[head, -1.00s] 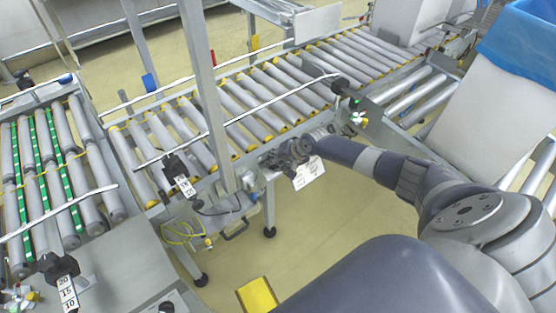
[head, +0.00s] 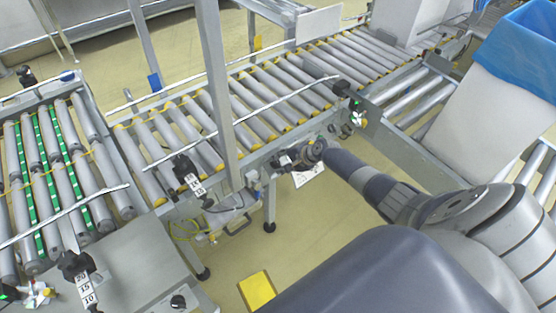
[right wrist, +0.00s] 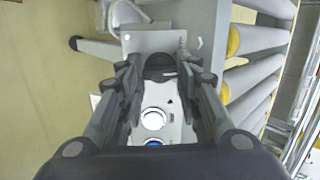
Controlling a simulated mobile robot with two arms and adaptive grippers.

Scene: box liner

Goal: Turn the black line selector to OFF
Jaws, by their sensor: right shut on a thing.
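The black selector (right wrist: 160,72) is a dark knob on a light grey control panel (right wrist: 150,42), seen in the right wrist view. My right gripper (right wrist: 160,66) has its two fingers on either side of the knob and is shut on it. The fingers hide the knob's sides, and I cannot read its position. In the head view my right gripper (head: 287,160) is at the front side of the roller conveyor, where the selector is hidden. My left gripper is not in view.
A white lit button (right wrist: 153,118) and a blue button (right wrist: 153,143) sit on the same panel, close to the fingers. The roller conveyor (head: 260,90) runs behind the gripper. A metal post (head: 217,80) stands left of it. A blue-lined box (head: 520,90) stands at right.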

